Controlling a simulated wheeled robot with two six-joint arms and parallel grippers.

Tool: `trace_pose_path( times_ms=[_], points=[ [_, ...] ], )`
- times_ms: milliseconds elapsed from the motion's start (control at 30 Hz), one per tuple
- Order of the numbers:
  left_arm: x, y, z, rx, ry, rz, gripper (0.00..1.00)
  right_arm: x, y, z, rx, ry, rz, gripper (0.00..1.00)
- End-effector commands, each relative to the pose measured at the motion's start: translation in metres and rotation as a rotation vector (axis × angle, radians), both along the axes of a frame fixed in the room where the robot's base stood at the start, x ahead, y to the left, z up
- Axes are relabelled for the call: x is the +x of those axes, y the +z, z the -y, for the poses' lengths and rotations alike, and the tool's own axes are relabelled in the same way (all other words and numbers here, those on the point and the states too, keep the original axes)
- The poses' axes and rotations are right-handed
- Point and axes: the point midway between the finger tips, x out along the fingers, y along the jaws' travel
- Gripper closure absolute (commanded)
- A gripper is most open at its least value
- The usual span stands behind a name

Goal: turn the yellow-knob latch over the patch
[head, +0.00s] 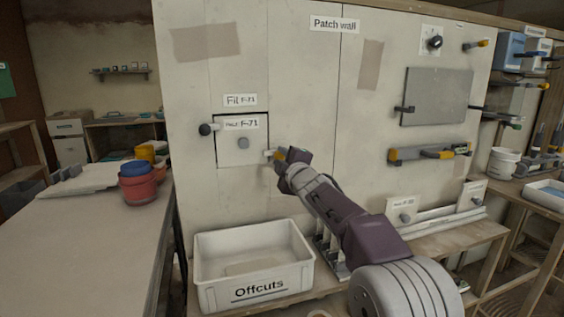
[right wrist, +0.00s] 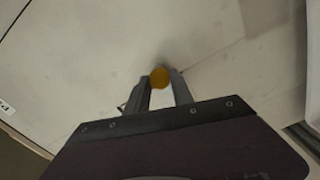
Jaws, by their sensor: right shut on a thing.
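My right gripper (head: 278,156) is at the patch's lower right edge, shut on the yellow knob of the latch. In the right wrist view the yellow knob (right wrist: 159,77) shows between the two fingertips. The gripper hides part of this latch in the head view. My left gripper is not in view.
A white Offcuts bin (head: 255,290) stands below the patch. Red and blue tubs (head: 138,188) stand on the table (head: 80,240) at left. A grey panel (head: 437,97) and a yellow-ended level (head: 430,153) are on the wall at right.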

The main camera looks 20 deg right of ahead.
Motion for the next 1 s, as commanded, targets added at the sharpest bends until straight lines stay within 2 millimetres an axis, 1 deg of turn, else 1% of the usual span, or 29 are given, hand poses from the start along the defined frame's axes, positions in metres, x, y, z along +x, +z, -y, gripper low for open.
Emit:
trace_pose_path(
  times_ms=[267,733,767,800,833,1000],
  points=[
    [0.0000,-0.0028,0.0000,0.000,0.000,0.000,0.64,0.0001,-0.0010,0.0000,-0.065,0.000,0.000,1.00],
    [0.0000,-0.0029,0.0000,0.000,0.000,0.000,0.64,0.0001,-0.0009,-0.0001,-0.075,0.000,0.000,1.00],
    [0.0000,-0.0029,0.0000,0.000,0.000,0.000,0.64,0.0001,-0.0009,-0.0001,-0.075,0.000,0.000,0.64],
    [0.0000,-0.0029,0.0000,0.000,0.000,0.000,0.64,0.0001,-0.0009,0.0000,-0.075,0.000,0.000,0.53],
    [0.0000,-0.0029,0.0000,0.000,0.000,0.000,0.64,0.0001,-0.0009,-0.0001,-0.075,0.000,0.000,0.50],
    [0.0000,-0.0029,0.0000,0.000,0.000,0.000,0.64,0.0001,-0.0006,-0.0001,-0.074,0.000,0.002,0.50]
  ],
)
